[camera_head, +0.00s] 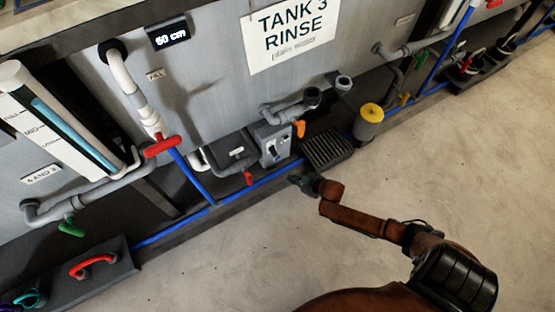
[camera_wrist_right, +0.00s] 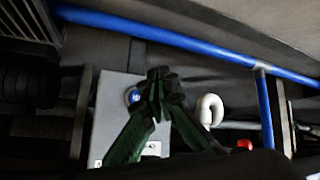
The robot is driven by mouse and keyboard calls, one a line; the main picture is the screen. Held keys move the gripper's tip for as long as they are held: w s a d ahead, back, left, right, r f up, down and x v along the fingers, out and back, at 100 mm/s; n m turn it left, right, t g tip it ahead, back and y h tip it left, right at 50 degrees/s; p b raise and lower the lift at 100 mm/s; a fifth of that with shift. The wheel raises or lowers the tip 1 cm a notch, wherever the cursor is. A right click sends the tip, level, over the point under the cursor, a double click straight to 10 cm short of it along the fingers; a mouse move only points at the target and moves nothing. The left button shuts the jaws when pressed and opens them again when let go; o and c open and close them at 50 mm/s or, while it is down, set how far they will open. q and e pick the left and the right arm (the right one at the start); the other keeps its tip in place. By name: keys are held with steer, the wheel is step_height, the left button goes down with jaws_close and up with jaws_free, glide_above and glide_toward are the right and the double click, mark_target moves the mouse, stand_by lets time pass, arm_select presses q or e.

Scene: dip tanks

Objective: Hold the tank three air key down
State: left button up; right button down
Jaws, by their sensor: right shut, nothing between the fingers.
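The tank three sign (camera_head: 292,32) is on a grey tank wall in the head view. Below it is a small grey box (camera_head: 266,135) with a blue round key (camera_head: 271,143) on its front. In the right wrist view the box (camera_wrist_right: 108,118) and the blue key (camera_wrist_right: 133,96) show just left of the fingertips. My right gripper (camera_head: 301,180) is shut and empty, low in front of the box. In the wrist view its dark green fingers (camera_wrist_right: 160,76) meet beside the key and partly cover the box. I cannot tell whether they touch it. My left gripper is not in view.
A blue pipe (camera_head: 232,197) runs along the wall's foot. A dark grate (camera_head: 328,150) and a yellow-topped cylinder (camera_head: 369,122) stand right of the box. Red valve handles (camera_head: 162,146) and an orange handle (camera_head: 300,128) stick out nearby. The floor (camera_head: 230,255) in front is clear.

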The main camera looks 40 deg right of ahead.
mark_target(278, 159)
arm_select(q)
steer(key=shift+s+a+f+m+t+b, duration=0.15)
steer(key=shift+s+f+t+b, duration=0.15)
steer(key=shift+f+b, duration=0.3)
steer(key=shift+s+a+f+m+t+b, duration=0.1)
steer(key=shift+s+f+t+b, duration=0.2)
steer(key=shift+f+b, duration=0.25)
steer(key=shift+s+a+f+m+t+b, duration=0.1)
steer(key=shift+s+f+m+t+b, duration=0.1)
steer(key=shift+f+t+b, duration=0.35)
arm_select(e)
steer(key=w+d, duration=0.2)
steer(key=w, duration=0.6)
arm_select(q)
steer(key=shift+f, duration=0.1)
arm_select(e)
steer(key=shift+w, duration=0.35)
steer(key=shift+w+d, duration=0.15)
steer(key=shift+w, duration=0.3)
stand_by(1.6)
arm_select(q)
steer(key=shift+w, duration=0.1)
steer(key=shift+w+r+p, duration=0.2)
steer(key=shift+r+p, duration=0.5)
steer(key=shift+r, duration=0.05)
arm_select(e)
steer(key=shift+s+a, duration=0.2)
steer(key=shift+s, duration=0.65)
